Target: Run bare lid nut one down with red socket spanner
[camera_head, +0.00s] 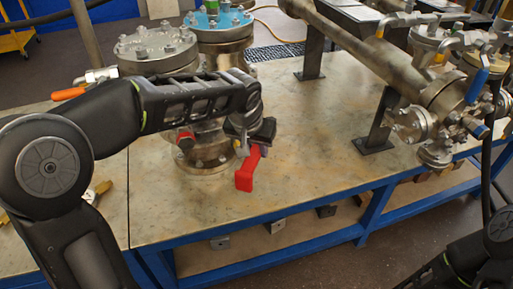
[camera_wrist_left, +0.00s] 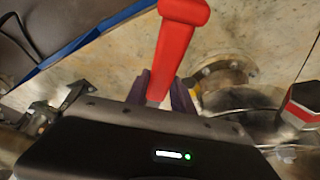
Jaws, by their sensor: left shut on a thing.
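My left gripper (camera_head: 262,132) is shut on the red socket spanner (camera_head: 247,172), held in front of the vessels above the bench. Its red handle hangs downward in the head view and points away from the gripper in the left wrist view (camera_wrist_left: 178,38). The spanner's socket end cannot be made out. The bare metal lid (camera_head: 152,44) sits on the left vessel, with several bolts and nuts around its rim; which is nut one cannot be told. My forearm hides part of that vessel. My right gripper is out of view; only part of its arm shows at bottom right.
A vessel with a blue lid (camera_head: 218,20) stands beside the bare-lid one. An orange-handled valve (camera_head: 70,94) is at left. A long metal pipe assembly (camera_head: 370,60) on stands crosses the right. The bench top (camera_head: 310,170) is clear at front centre.

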